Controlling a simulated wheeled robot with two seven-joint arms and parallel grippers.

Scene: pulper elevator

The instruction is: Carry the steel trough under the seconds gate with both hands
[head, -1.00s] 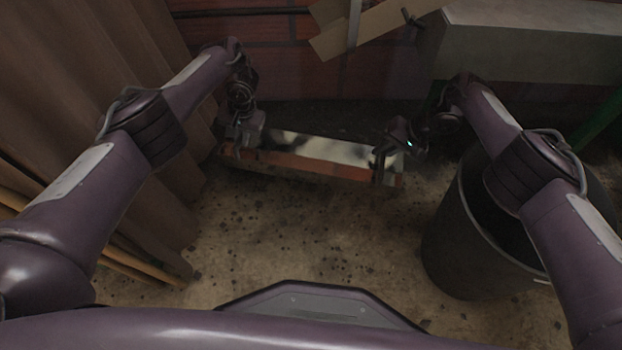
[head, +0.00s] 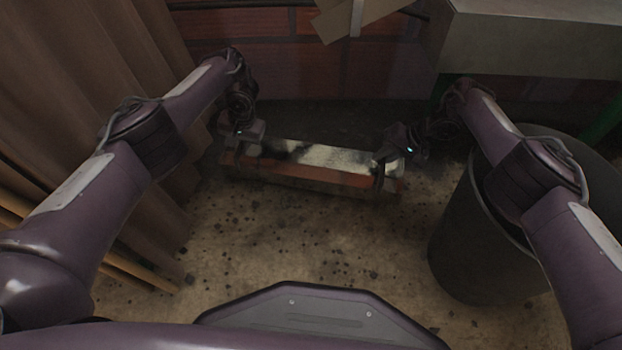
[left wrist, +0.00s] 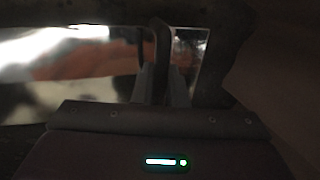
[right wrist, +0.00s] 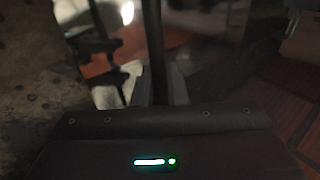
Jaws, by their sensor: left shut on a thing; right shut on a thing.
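The steel trough (head: 318,180) is a long, shiny, open box in the middle of the head view, roughly level, its right end slightly lower in the picture. Its mirror-like inside reflects dark, pale and reddish patches. My left gripper (head: 243,148) is at its left end, shut on a dark upright handle that shows between the fingers in the left wrist view (left wrist: 160,80). My right gripper (head: 382,163) is shut on the handle at the right end; its fingers show in the right wrist view (right wrist: 158,88). Whether the trough clears the floor is hard to tell. I cannot identify the seconds gate.
A dark round bin (head: 470,245) stands at the right, under my right arm. Brown hanging sheets (head: 110,60) line the left. A grey box-like body (head: 530,40) on green legs is at the back right. A pale angled board (head: 338,22) hangs before the brick wall. Speckled floor lies in front.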

